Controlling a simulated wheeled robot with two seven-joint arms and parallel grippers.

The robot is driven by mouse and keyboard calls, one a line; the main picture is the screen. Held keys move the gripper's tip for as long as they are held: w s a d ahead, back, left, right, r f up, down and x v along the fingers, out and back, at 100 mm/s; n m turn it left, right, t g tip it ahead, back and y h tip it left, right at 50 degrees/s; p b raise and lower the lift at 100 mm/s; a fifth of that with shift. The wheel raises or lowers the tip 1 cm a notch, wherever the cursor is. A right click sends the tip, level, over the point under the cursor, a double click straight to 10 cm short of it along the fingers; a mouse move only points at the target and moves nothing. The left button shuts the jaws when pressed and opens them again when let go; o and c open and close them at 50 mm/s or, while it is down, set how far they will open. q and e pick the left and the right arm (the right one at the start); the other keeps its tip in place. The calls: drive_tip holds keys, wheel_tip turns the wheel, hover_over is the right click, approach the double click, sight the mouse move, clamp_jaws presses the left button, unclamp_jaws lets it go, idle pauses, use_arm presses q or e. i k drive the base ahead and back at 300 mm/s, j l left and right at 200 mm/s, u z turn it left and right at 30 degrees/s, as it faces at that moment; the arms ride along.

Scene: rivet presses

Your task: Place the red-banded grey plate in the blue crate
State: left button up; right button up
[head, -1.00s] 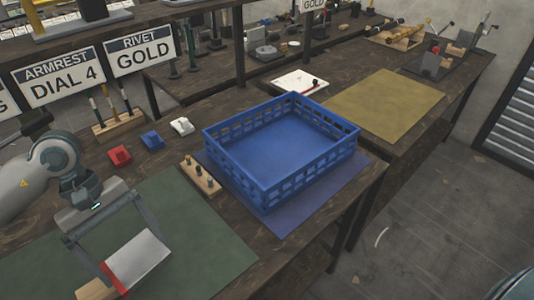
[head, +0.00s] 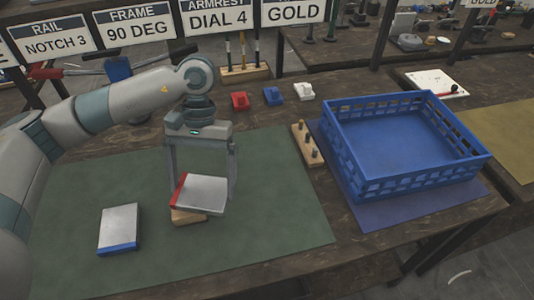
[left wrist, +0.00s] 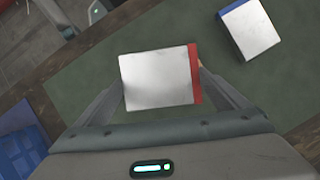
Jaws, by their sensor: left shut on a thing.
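The red-banded grey plate (head: 204,194) is between the fingers of my left gripper (head: 201,190), above a small wooden block (head: 187,216) on the green mat. In the left wrist view the plate (left wrist: 157,79) spans between the two fingers of my left gripper (left wrist: 163,88), its red band on the right. The left gripper is shut on it. The blue crate (head: 375,187) stands to the right on a blue mat and looks empty. Its corner region may show at the lower left of the wrist view. My right gripper is not in view.
A blue-banded grey plate (head: 118,227) lies on the green mat (head: 275,225) to the left. A wooden strip with dark pegs (head: 306,145) stands between mat and crate. Red (head: 240,100), blue (head: 272,96) and white (head: 304,91) small blocks sit behind.

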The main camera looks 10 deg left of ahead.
sight(368, 155)
drive_tip(key=l, duration=1.6)
